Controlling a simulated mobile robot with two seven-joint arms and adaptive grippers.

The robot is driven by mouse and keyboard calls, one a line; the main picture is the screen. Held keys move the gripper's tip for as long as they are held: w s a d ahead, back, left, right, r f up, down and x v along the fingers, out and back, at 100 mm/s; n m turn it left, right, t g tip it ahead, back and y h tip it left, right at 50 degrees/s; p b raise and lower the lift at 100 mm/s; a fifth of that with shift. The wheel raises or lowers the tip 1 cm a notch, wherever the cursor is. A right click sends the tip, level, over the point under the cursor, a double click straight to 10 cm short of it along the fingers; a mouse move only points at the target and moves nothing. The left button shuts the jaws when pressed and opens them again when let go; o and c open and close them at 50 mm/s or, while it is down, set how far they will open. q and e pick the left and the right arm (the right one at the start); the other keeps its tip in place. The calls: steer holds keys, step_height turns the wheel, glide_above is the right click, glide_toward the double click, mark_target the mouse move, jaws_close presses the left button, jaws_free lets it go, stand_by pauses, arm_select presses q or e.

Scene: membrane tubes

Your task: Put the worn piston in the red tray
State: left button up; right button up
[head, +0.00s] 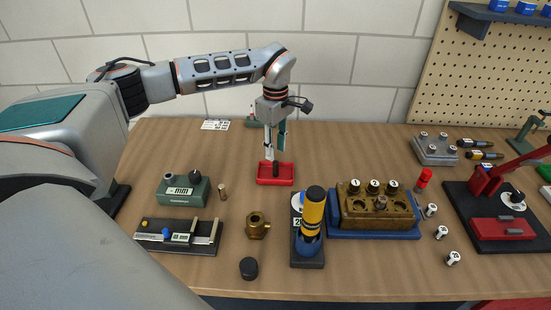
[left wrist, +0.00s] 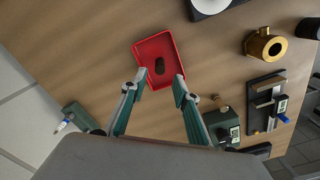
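The red tray (head: 262,181) lies on the table below my left gripper (head: 274,152) in the head view. A small dark piston (head: 276,169) is inside the tray, near its middle. The left wrist view also shows the red tray (left wrist: 167,41) with the dark piston (left wrist: 159,67) in it. In that view the fingers of my left gripper (left wrist: 159,79) are spread wide over the tray's near part, clear of the piston on both sides, with nothing held. Whether the piston is worn cannot be read from these frames. My right gripper is not in view.
A green gauge box (head: 183,191), a brass fitting (head: 257,226) and a black-and-yellow cylinder (head: 314,210) stand in front of the tray. A brass block (head: 352,211) on a blue base holds several pistons. Bare table lies left and right of the tray.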

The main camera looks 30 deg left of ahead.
mark_target(275, 163)
arm_select(q)
step_height(275, 163, up, 7)
stand_by(0.3)
steer(key=shift+s, duration=0.1)
stand_by(0.4)
